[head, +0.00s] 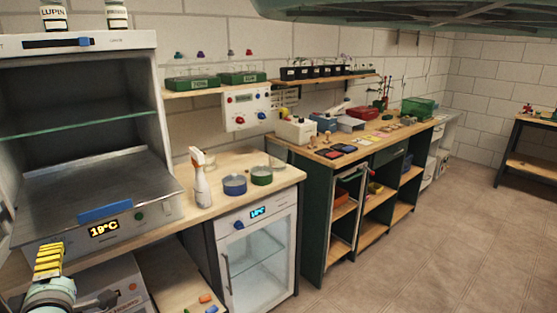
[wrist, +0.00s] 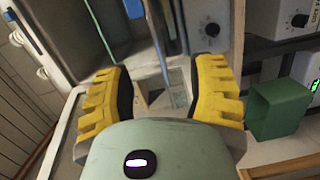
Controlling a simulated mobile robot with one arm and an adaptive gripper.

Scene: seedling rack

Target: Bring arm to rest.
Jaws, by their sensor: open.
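My gripper (wrist: 162,92) has two yellow ribbed fingers, spread apart in the wrist view with nothing held between them. In the head view only part of it (head: 48,262) shows at the lower left. There it appears in front of the lower left of the open grey cabinet (head: 95,172), whose display reads 19°C. I cannot tell whether it touches anything. Most of my arm is out of view.
A wooden bench (head: 228,200) holds a spray bottle (head: 201,182), a blue pot (head: 235,185) and a green pot (head: 261,176). Below is a glass-door fridge (head: 258,262). A green container (wrist: 278,108) is right of my fingers. Floor (head: 430,235) at right is clear.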

